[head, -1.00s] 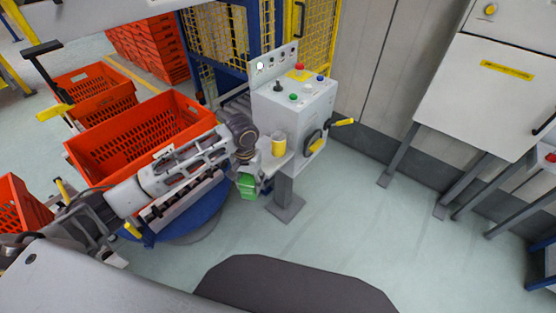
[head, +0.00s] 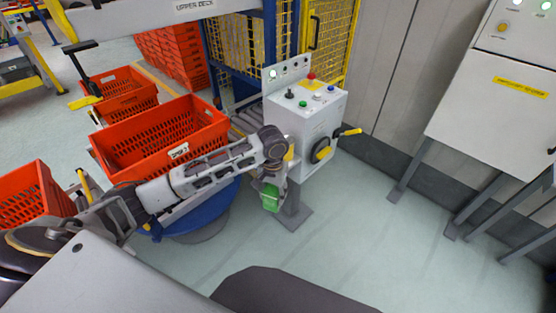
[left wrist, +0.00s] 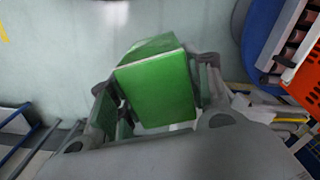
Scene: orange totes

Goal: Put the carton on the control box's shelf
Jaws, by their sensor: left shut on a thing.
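A green carton (head: 270,198) is held in my left gripper (head: 268,186), low in front of the grey control box (head: 311,128). In the left wrist view the carton (left wrist: 158,92) sits between the two fingers, which are shut on it, and it looks tilted there. The control box's small shelf is mostly hidden behind my left arm. The carton appears in front of the box's post, clear of the floor. My right gripper is not in view.
A white cabinet (head: 500,100) stands at the right. The floor between is clear.

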